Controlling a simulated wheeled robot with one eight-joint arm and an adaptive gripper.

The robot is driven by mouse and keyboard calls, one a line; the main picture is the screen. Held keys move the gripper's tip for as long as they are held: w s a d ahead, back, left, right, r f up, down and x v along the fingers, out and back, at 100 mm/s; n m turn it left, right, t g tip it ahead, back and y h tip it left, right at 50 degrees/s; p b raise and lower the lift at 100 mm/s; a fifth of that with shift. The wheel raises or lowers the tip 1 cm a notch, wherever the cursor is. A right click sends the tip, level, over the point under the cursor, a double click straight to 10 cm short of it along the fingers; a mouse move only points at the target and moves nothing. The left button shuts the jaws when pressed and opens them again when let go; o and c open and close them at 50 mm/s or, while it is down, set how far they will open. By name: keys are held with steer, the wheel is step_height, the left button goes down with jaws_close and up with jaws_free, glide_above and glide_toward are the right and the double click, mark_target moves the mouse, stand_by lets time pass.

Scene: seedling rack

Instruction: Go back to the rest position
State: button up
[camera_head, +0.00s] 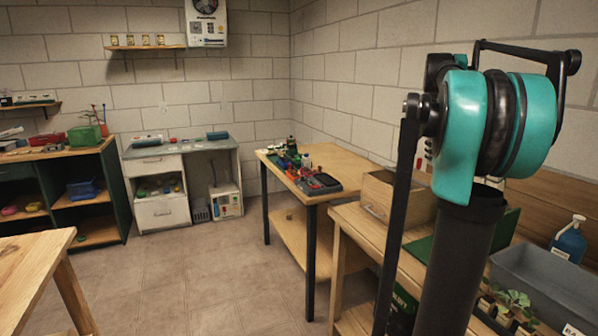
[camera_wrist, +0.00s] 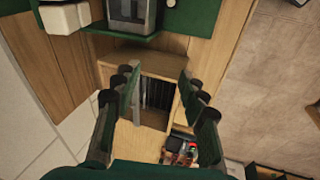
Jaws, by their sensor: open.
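My gripper (camera_wrist: 158,90) shows in the wrist view with its two dark fingers spread apart and nothing held between them. Past the fingers is a wooden box (camera_wrist: 125,62) with dark, slatted contents. My teal and black arm stands upright at the right of the head view; my gripper does not show there. Small green seedlings (camera_head: 513,299) stand at the lower right of the head view, partly cut off by the frame edge.
A grey tray (camera_head: 555,285) and a blue bottle (camera_head: 570,240) are at the right. A wooden table (camera_head: 340,165) with several small items stands against the right wall. A white desk (camera_head: 160,165) and dark shelves (camera_head: 110,190) are at the back left. The middle floor (camera_head: 190,265) is clear.

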steer(key=s+a+f+m+t+y, duration=0.1)
steer(key=s+a+f, duration=0.3)
steer(key=a+f, duration=0.4)
steer(key=s+a+f+m, duration=0.1)
steer(key=s+a+f, duration=0.2)
steer(key=a+f, duration=0.5)
steer(key=s+a+f, duration=0.4)
steer(key=s+f, duration=0.6)
steer(key=s+a+f+m+y, duration=0.1)
steer(key=s+a+f, duration=0.4)
steer(key=s+f, duration=0.4)
step_height(320, 180, down, 2)
steer(key=shift+s+a+f+t+y, duration=0.1)
steer(key=shift+s+a+t+y, duration=0.1)
steer(key=shift+s+t+y, duration=0.15)
